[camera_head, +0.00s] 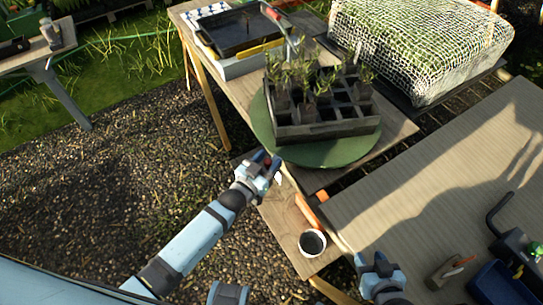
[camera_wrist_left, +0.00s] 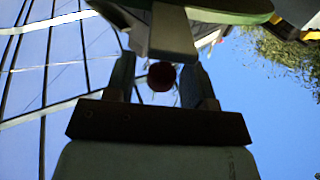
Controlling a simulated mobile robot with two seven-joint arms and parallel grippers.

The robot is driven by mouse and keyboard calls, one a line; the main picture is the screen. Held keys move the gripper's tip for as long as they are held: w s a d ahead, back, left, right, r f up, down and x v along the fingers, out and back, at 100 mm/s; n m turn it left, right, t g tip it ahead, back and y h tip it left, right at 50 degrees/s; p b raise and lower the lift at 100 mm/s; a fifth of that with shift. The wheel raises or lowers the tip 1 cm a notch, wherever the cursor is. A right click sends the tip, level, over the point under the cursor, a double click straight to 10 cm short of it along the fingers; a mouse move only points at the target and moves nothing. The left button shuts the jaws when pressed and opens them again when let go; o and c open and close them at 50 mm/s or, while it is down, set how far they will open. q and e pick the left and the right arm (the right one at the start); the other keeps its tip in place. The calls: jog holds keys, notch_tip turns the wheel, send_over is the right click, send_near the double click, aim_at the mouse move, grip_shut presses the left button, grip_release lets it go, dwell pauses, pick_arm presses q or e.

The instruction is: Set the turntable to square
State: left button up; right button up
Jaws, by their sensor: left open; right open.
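The turntable (camera_head: 330,156) is a round green disc on the wooden table. A black cell tray (camera_head: 325,131) with several seedlings stands on it; its front edge looks turned relative to the table's front edge. My left gripper (camera_head: 272,163) is open at the disc's front left rim. In the left wrist view, a red ball (camera_wrist_left: 161,76) shows between the two open fingers (camera_wrist_left: 163,82), below a grey bar (camera_wrist_left: 172,35); I cannot tell whether they touch it. The disc's green underside (camera_wrist_left: 225,10) shows above. My right gripper (camera_head: 380,270) is at the bottom, open and apart from the turntable.
A dark basin (camera_head: 240,33) stands behind the turntable. A netted block (camera_head: 425,45) is at the back right. A white cup (camera_head: 312,243) and an orange tool (camera_head: 310,212) are on a lower board in front. A ribbed bench top (camera_head: 430,185) lies right, with tools and a blue bin (camera_head: 497,286).

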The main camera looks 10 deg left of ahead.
jog(key=shift+f, duration=0.15)
pick_arm(q)
jog(key=v, duration=1.2)
